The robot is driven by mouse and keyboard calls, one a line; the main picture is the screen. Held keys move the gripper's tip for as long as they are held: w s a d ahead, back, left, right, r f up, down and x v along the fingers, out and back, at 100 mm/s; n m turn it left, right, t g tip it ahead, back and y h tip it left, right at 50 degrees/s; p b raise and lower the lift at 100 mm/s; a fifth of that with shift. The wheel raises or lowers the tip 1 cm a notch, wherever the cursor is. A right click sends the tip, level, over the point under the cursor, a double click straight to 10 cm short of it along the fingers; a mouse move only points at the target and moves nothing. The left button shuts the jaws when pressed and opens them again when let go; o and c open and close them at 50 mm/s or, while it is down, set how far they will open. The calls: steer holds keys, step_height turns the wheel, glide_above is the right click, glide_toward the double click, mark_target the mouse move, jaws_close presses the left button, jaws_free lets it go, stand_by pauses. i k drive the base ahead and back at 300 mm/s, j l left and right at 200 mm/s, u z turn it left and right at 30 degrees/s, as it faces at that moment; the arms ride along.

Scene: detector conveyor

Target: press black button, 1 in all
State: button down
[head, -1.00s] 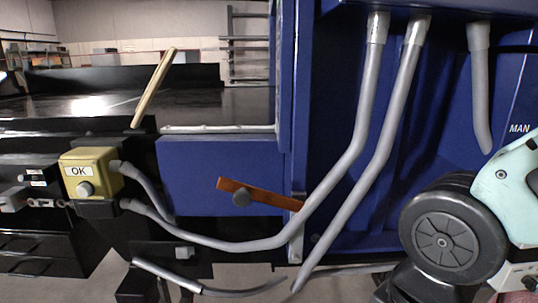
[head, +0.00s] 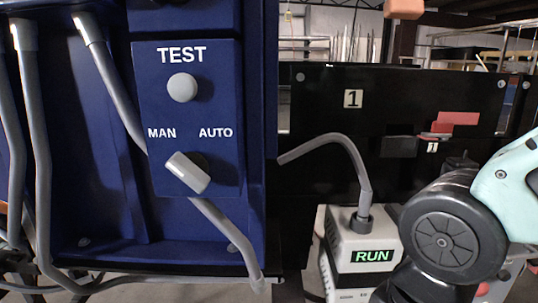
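I cannot make out a black button in the head view. The blue control panel (head: 160,120) carries a round whitish-grey button (head: 183,88) under the word TEST. Below it a grey selector knob (head: 187,172) sits tilted under the words MAN and AUTO. My gripper is not in view; only part of my arm shows at the lower right, and it hides what lies behind it.
A light grey box (head: 345,255) with a lit green RUN display (head: 371,256) stands right of the panel, with a grey conduit (head: 345,150) rising from it. A black wall (head: 330,105) marked 1 stands behind. Grey conduits (head: 40,180) run down the left.

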mark_target(503, 275)
steer(key=l, duration=1.15)
steer(key=i+l, duration=0.1)
steer(key=l, duration=1.05)
